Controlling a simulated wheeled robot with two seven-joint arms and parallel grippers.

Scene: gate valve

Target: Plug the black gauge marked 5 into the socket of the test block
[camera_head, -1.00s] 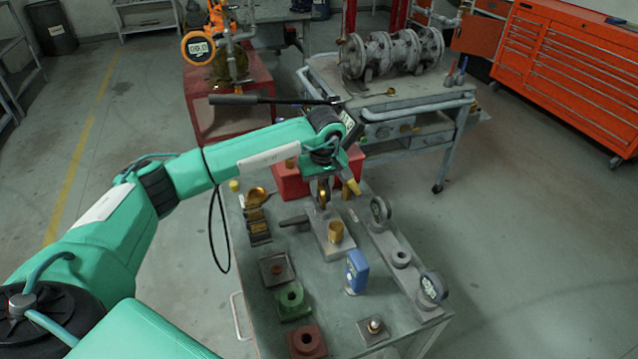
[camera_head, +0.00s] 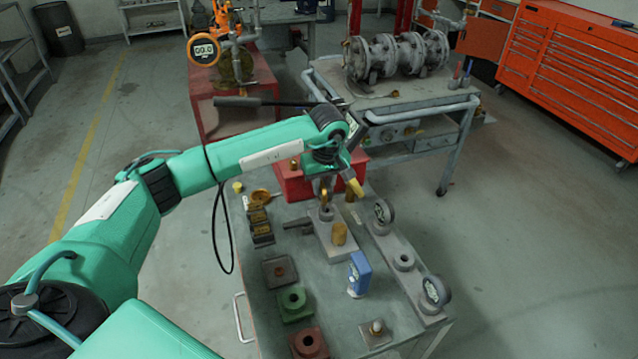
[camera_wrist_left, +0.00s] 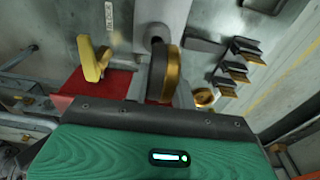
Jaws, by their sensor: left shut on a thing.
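My left gripper (camera_head: 326,187) is shut on a round gauge (camera_head: 325,199) with a dark body and gold-brass side. It is seen nearly edge-on, so its marking cannot be read; it also shows in the left wrist view (camera_wrist_left: 165,75). I cannot tell whether the gauge's stem is in the socket. My right gripper is not in view.
Dark-rimmed gauges stand on the grey rail at right, one far (camera_head: 383,212) and one near (camera_head: 436,290). Green (camera_head: 294,304) and red (camera_head: 309,343) socket blocks lie nearer. A red box (camera_head: 291,181) is behind.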

